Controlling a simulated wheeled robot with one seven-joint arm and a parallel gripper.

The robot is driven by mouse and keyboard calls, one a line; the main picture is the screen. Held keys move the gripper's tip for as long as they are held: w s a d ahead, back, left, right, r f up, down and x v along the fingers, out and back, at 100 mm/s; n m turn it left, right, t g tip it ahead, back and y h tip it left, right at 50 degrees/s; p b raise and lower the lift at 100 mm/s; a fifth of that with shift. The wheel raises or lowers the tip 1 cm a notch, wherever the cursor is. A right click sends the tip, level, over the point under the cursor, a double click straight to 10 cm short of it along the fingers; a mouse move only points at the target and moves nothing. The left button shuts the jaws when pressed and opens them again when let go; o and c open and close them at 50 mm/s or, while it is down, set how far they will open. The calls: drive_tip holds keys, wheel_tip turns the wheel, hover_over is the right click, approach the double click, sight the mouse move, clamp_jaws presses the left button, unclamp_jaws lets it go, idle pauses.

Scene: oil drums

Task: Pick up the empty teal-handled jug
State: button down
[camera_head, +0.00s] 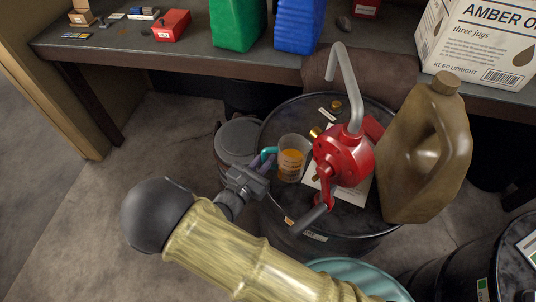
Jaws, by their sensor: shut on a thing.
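The jug (293,146) is a small clear measuring jug with a teal handle (268,152) on its left side. It is upright at the left part of the dark drum top (283,112). Amber colour shows in its lower part, so it does not look empty; I cannot tell how much liquid is there. My gripper (265,163) comes from the lower left and is shut on the teal handle. The fingertips are partly hidden. I cannot tell whether the jug's base touches the drum.
A red hand pump (343,155) with a grey spout stands right beside the jug. A brown jerrycan (428,150) is farther right. A grey lidded bucket (238,138) is left of the drum. The workbench (230,68) runs behind, holding green and blue containers.

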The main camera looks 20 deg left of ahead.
drive_tip(key=shift+s, duration=0.4)
idle(0.7)
